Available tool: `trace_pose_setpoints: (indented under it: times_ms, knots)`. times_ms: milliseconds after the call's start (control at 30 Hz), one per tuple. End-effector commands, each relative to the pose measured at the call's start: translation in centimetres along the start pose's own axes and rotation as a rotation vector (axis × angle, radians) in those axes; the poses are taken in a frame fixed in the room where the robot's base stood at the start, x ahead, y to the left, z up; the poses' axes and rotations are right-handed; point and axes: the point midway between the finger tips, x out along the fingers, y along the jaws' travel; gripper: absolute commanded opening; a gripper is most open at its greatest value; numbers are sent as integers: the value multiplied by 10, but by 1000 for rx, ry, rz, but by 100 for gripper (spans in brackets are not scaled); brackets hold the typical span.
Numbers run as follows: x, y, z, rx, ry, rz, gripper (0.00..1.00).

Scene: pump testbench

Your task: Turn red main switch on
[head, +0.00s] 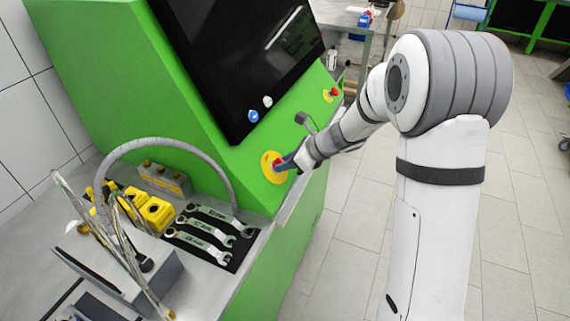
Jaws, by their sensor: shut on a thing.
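The red main switch (278,161) sits on a round yellow plate (267,168) on the slanted green front of the testbench, below the dark screen. My gripper (285,163) reaches in from the right and is shut on the red switch. The fingers cover most of the switch, so only a little red shows. I cannot tell the switch's turned position.
Wrenches (205,234), yellow blocks (156,213) and a grey hose (190,146) occupy the worktop at left. The tiled floor at right is clear.

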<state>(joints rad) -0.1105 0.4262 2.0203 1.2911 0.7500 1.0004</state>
Motion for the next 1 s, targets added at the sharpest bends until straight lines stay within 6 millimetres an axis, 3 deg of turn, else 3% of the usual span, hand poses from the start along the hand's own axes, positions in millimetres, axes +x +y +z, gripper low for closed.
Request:
trace_pose_setpoints:
  times_ms: [167,200,1000]
  knots:
    - [0,0,0,0,0,1,5]
    - [0,0,0,0,0,1,0]
    - [-1,1,0,254,2,4,0]
